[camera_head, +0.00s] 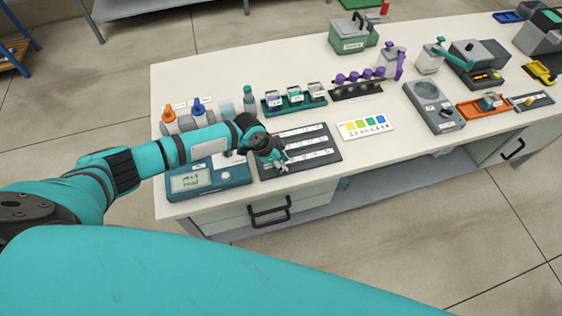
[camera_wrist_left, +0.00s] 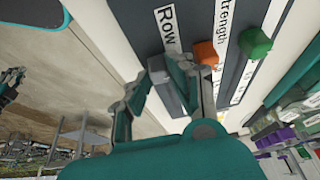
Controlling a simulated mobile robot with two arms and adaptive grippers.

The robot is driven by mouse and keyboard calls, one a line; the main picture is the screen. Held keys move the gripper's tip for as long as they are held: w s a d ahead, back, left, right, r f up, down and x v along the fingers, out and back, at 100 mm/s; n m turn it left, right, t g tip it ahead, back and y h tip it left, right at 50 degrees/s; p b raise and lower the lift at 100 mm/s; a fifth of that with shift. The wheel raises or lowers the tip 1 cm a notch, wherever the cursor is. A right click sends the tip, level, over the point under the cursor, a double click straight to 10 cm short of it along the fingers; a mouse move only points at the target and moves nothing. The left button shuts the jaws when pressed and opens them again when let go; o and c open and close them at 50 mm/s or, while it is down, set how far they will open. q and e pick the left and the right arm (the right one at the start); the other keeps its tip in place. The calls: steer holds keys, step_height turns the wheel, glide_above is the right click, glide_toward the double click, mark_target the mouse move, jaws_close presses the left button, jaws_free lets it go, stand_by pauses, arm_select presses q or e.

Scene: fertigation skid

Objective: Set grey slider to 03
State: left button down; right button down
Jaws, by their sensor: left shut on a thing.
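The dark slider panel (camera_head: 321,158) lies near the front edge of the bench, with pale label strips along its tracks. In the left wrist view, the grey slider (camera_wrist_left: 158,69) sits on the track labelled "Row". My left gripper (camera_head: 281,163) is over the left part of the panel. In the left wrist view, my left gripper (camera_wrist_left: 163,78) has its fingers on either side of the grey slider and is shut on it. The scale beside the grey slider is partly hidden, so its setting cannot be read. A dark claw shape at the left edge may be my right gripper (camera_wrist_left: 10,82).
An orange slider (camera_wrist_left: 206,53) is close beside my left finger, and a green slider (camera_wrist_left: 255,42) is farther right. A meter with a display (camera_head: 205,180) stands left of the panel. A rack of vials (camera_head: 295,101) is behind it, and a colour card (camera_head: 365,125) lies right.

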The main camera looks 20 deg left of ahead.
mark_target(321, 159)
arm_select(q)
steer(key=w+d+b, duration=0.1)
steer(key=w+d, duration=0.1)
steer(key=d, duration=0.1)
steer(key=w+d+b, duration=0.2)
steer(key=d, duration=0.1)
steer(key=w+d+b, duration=0.2)
steer(key=d, duration=0.1)
steer(key=shift+w+d+f, duration=0.15)
steer(key=shift+w+d, duration=0.15)
steer(key=shift+d, duration=0.1)
steer(key=shift+w+d, duration=0.1)
steer(key=shift+d, duration=0.05)
steer(key=shift+r, duration=0.2)
steer(key=c, duration=1.2)
jaws_free()
steer(key=v, duration=1.2)
